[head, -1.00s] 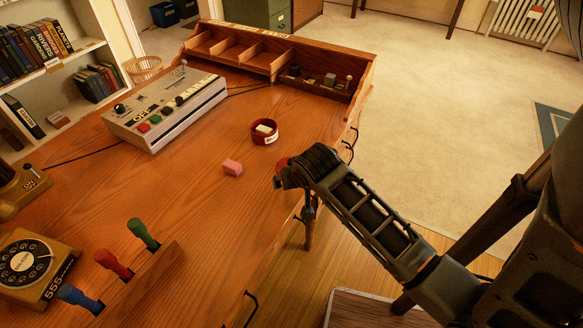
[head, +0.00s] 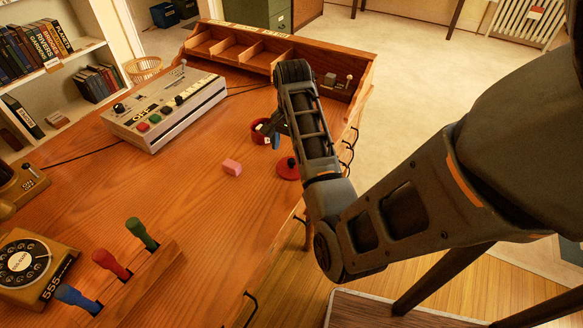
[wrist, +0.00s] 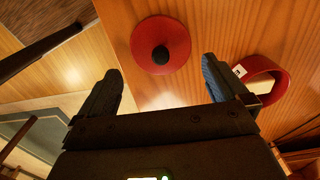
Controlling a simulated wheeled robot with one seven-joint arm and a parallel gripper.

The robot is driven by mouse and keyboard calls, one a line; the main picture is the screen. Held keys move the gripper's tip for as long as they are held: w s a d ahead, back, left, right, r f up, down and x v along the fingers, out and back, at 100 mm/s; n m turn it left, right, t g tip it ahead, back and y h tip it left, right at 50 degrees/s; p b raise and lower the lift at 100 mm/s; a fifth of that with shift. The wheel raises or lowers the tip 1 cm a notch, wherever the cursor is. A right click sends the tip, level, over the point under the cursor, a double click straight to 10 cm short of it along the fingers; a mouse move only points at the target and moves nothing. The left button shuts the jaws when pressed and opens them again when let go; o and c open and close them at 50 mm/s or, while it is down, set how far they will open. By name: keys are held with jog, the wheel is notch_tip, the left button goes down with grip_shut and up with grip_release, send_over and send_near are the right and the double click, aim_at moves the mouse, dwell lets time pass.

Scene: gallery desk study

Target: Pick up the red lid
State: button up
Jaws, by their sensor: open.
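The red lid (head: 288,168) is a flat round disc with a dark knob, lying on the wooden desk near its right edge. In the wrist view the red lid (wrist: 160,46) lies beyond and between the fingertips, knob facing the camera. My gripper (wrist: 162,80) is open and empty, apart from the lid. In the head view my arm hides most of the gripper. A red round container (head: 258,130) stands on the desk behind the lid, partly hidden by my arm. In the wrist view the red container (wrist: 272,76) is beside the right finger.
A pink block (head: 232,167) lies left of the lid. A grey control box (head: 165,108) and wooden compartments (head: 235,50) stand toward the back. Colored-handled levers (head: 112,263) and a telephone (head: 28,265) are at the front left.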

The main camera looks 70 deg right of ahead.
aim_at(291, 160)
jog(key=shift+w+a+f+p, duration=0.1)
jog(key=shift+f+p, duration=0.1)
jog(key=shift+f, duration=1.15)
jog(key=shift+a+f+p, duration=0.1)
jog(key=shift+f+p, duration=0.05)
jog(key=shift+f, duration=1.15)
jog(key=c, duration=0.7)
jog(key=shift+r, duration=0.15)
